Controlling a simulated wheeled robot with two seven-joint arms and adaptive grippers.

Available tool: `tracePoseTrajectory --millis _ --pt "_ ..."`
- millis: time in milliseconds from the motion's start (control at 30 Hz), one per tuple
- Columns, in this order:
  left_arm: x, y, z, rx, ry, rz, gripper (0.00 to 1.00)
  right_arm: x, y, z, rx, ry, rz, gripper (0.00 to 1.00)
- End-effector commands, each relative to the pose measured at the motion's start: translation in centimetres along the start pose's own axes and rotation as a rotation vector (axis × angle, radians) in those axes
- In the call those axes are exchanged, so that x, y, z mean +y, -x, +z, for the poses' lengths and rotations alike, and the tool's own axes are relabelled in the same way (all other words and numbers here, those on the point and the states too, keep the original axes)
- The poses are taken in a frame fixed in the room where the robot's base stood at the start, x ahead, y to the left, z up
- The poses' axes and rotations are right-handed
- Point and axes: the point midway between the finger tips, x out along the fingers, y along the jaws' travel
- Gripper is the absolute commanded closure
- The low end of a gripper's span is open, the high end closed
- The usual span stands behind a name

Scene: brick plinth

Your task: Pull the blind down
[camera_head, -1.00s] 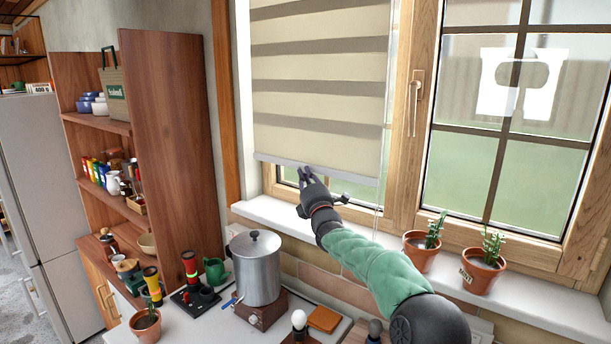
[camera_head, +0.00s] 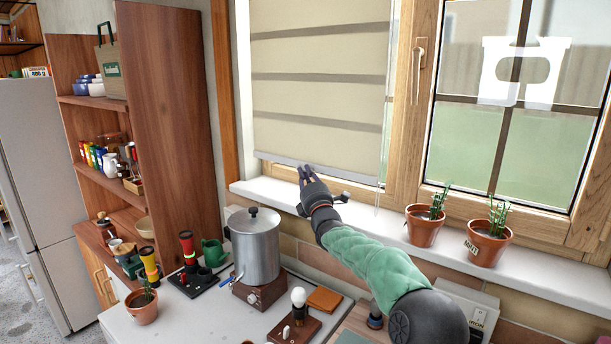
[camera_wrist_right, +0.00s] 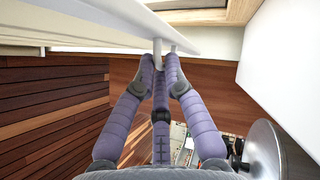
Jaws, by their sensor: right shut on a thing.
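The beige striped blind (camera_head: 320,100) hangs over the left window in the head view and covers most of it. Its grey bottom bar (camera_head: 345,175) is a little above the sill, with a narrow strip of window below. My right gripper (camera_head: 307,172) is at the bar's lower edge, left of its middle. In the right wrist view, its purple fingers (camera_wrist_right: 164,62) are shut on a small pale pull tab (camera_wrist_right: 157,52) under the bar (camera_wrist_right: 110,28). My left gripper is not in view.
The white sill (camera_head: 390,220) runs under my right forearm. Two potted plants (camera_head: 425,222) (camera_head: 488,240) stand on it to the right. A steel pot (camera_head: 255,250) and a bulb stand (camera_head: 297,325) are on the counter below. A wooden shelf (camera_head: 165,130) is on the left.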

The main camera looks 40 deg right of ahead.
Motion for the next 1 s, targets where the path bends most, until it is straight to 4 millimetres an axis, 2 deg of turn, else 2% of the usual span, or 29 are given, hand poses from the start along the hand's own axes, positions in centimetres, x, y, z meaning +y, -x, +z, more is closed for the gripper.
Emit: tracePoseTrajectory --millis 67,100,133,567,1000 --pt "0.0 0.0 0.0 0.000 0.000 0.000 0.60 -0.1 0.0 0.1 -0.002 -0.001 -0.002 1.00" --pt "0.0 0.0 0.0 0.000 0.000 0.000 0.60 -0.1 0.0 0.1 -0.002 -0.001 -0.001 0.77" --pt "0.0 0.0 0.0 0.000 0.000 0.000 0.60 -0.1 0.0 0.1 -0.002 -0.001 -0.001 0.69" --pt "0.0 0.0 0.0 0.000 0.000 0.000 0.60 0.0 0.4 0.1 -0.001 0.000 0.000 0.69" --pt "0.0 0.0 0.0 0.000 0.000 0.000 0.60 -0.1 5.6 0.1 -0.002 0.000 -0.002 0.69"
